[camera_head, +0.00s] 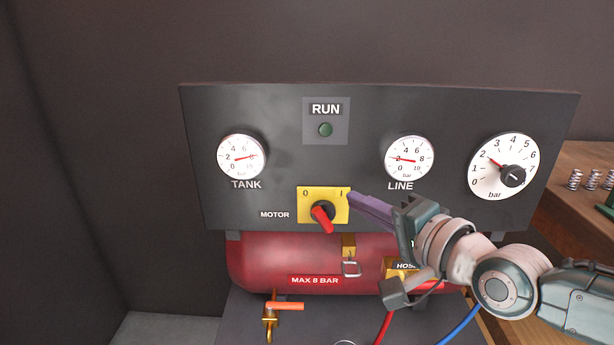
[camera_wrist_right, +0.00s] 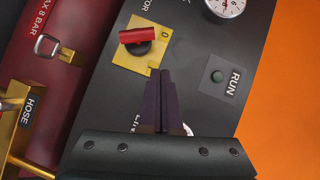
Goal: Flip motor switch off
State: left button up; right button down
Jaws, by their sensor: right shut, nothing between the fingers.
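The motor switch is a red lever (camera_head: 322,217) on a black knob, on a yellow plate (camera_head: 311,192) marked 0 at left and 1 at right. The lever is tilted, its near end low and slightly right. In the right wrist view the red lever (camera_wrist_right: 139,35) lies across the black knob, near the 0 mark. My right gripper (camera_head: 350,198) is shut and empty, its purple fingers pointing left at the plate's right edge, by the 1. In the wrist view its fingertips (camera_wrist_right: 160,73) overlap the plate's edge, apart from the lever; contact with the plate cannot be told. My left gripper is not in view.
The dark panel carries the dark green RUN lamp (camera_head: 325,129), TANK gauge (camera_head: 242,157), LINE gauge (camera_head: 409,157) and a larger dial with a black knob (camera_head: 513,176). Below are a red tank (camera_head: 265,262) and an orange-handled valve (camera_head: 285,306). Free space lies before the panel's left half.

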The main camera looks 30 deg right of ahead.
jog(key=s+r+p, duration=0.1)
jog(key=s+r, duration=0.1)
jog(key=s, duration=0.7)
jog(key=shift+s+a+r, duration=0.15)
jog(key=shift+s+r, duration=0.1)
jog(key=shift+r, duration=0.05)
